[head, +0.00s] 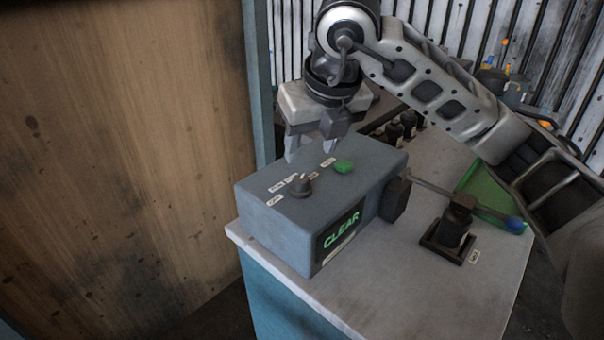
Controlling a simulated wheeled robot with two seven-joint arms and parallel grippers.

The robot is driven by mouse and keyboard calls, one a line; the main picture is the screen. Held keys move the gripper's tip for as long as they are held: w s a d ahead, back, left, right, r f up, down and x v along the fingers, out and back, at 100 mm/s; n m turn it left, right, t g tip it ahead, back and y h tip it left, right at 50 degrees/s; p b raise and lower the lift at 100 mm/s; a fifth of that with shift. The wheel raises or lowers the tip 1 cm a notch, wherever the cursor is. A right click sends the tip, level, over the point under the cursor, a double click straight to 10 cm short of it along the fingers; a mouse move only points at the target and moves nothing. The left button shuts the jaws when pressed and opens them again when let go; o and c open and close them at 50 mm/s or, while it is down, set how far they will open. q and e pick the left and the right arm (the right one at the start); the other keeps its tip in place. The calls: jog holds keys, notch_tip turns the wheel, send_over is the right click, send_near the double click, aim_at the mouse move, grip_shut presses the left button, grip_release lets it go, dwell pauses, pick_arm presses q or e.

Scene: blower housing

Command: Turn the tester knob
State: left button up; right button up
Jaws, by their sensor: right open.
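The tester (275,234) is a grey box on the bench with a lit green "CLEAR" display (341,231) on its front side. Its dark knob (301,187) stands on the top face among small white labels. A green button (344,166) sits right of the knob on the same face. My right gripper (310,152) points down over the back part of the box top, behind the knob and apart from it. Its fingers are spread and nothing shows between them. My left gripper is not in view.
The tester stands on a light bench top (412,296). Right of it are a black part in a small dark holder (447,241), a blue-tipped rod (513,224) and a green tray (481,178). A wooden panel (120,170) fills the left. The front right bench top is clear.

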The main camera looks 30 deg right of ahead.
aim_at(302, 179)
jog(key=x, duration=0.7)
jog(key=shift+w+f+p, duration=0.2)
jog(key=shift+f+p, duration=0.05)
jog(key=shift+p, duration=0.15)
jog(key=shift+w+f, duration=0.25)
jog(key=shift+f, duration=0.25)
jog(key=c, duration=1)
jog(key=shift+o, duration=0.2)
